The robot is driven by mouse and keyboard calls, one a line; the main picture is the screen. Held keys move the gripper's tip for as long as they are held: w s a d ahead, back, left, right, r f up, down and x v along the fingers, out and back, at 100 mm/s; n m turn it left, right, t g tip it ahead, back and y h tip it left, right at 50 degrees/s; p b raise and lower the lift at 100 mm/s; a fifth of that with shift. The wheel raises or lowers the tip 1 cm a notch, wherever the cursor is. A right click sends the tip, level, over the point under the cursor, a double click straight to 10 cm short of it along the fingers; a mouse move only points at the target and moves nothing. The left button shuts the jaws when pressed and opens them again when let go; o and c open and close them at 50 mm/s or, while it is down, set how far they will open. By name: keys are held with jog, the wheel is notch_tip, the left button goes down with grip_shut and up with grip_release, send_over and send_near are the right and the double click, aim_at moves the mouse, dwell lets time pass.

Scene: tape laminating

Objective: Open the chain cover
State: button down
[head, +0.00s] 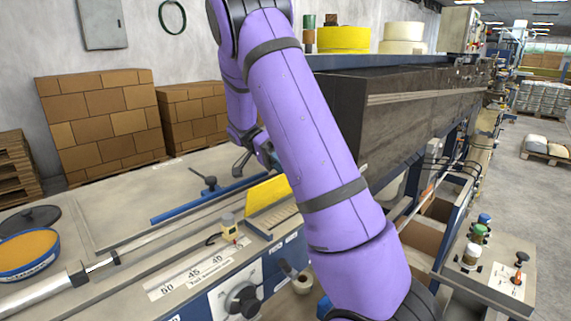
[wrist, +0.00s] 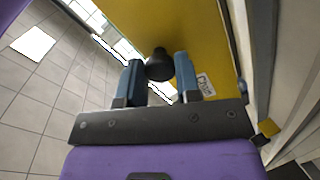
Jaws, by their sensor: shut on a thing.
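The chain cover appears to be the yellow panel (wrist: 205,40) that fills the upper middle of the wrist view. It bears a black round knob (wrist: 159,65) and a small white label. My gripper (wrist: 158,73) has its blue fingers on either side of the knob and is shut on it. In the head view a yellow panel (head: 268,190) stands on the machine, partly behind my purple arm; I cannot tell if it is the same panel. My fingertips are mostly hidden there by the arm.
A blue bar with a black handle (head: 208,186) lies on the machine top, left of my arm. A blue-rimmed bowl (head: 28,262) is at the far left. A long dark housing (head: 420,110) runs behind my arm to the right. A pale frame (wrist: 295,75) runs close along the yellow panel's right.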

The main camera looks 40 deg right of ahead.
jog(key=shift+w+g, duration=0.2)
jog(key=shift+g, duration=0.1)
dwell(0.4)
jog(key=c, duration=0.8)
grip_release()
jog(key=shift+v, duration=2.65)
jog(key=shift+w+f, duration=0.15)
jog(key=shift+w, duration=0.3)
jog(key=shift+w+r, duration=0.3)
jog(key=shift+w, duration=0.3)
jog(key=shift+c, duration=0.2)
